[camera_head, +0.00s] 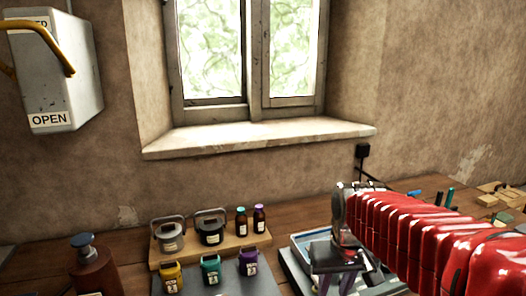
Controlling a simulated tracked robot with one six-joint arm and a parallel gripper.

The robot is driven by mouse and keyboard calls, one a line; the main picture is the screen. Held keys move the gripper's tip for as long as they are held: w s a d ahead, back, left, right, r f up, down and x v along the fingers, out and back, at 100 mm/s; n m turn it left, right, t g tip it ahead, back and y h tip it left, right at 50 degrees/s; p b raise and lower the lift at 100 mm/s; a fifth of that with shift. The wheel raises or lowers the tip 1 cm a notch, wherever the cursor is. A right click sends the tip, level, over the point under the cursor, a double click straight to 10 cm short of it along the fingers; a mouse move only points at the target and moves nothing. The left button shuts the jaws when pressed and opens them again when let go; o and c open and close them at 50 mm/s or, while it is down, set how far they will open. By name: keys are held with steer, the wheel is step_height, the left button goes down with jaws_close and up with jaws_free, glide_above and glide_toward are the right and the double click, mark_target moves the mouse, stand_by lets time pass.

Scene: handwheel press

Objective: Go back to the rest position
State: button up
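My red-sleeved arm reaches in from the right. My gripper (335,284) hangs from its end, pointing down at the lower edge of the picture. Two dark purple fingers show with a gap between them, and I see nothing held. Their tips are close to the picture's edge and hard to make out. Behind and below the gripper is a light blue-edged tray (302,240) on a grey base, partly hidden by my arm.
A wooden board (175,259) bears two lidded pots and two small bottles. Yellow, green and purple containers stand on a dark mat (222,288). A brown pump bottle (95,272) is at left. A box labelled OPEN (62,80) with a yellow lever hangs on the wall.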

steer(key=s+r+t, duration=0.1)
steer(key=s+t, duration=0.2)
steer(key=s, duration=1.1)
steer(key=shift+m, duration=0.3)
steer(key=shift+r, duration=0.1)
stand_by(0.7)
